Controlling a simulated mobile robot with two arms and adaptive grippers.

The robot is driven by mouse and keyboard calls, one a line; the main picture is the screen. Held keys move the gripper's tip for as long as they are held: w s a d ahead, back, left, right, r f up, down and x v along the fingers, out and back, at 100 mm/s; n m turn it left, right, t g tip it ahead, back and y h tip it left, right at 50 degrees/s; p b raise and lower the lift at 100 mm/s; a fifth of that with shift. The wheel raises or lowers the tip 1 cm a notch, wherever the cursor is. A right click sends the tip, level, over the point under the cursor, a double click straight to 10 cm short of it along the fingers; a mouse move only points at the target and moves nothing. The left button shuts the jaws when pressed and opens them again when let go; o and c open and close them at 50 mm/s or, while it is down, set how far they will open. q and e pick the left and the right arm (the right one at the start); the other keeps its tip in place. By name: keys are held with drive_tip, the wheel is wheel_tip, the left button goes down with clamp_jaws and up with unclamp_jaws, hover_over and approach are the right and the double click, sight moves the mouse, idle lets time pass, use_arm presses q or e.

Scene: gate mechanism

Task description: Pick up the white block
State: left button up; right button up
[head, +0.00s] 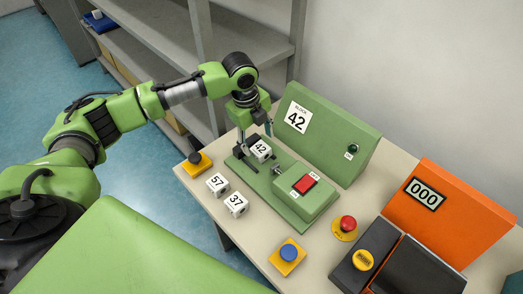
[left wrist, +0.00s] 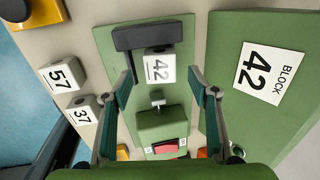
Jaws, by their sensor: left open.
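A white block marked 42 (head: 261,151) sits on the green base plate (head: 296,216) of the gate mechanism; it also shows in the left wrist view (left wrist: 159,66). My left gripper (head: 255,132) is open and empty, just above and around the area of this block. In the left wrist view its two fingers (left wrist: 161,77) stand apart, one to each side of the block's lower edge. Two more white blocks, marked 57 (head: 217,183) and 37 (head: 236,204), lie on the table left of the plate. My right gripper is not in view.
A dark bracket (left wrist: 147,37) borders block 42 on one side. A plunger and a green housing with a red button (head: 305,184) face it. A green panel labelled Block 42 (head: 335,132) stands behind. An orange display box (head: 450,215) reads 000 at the right.

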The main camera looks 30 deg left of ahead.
sight(261, 148)
use_arm(q)
drive_tip(key=f, duration=0.3)
drive_tip(key=f+p, duration=0.1)
drive_tip(key=shift+w+d+f, duration=0.3)
drive_tip(key=shift+w+f, duration=0.1)
drive_tip(key=c, duration=1.4)
drive_tip(key=shift+r, duration=0.1)
drive_tip(key=shift+r, duration=0.1)
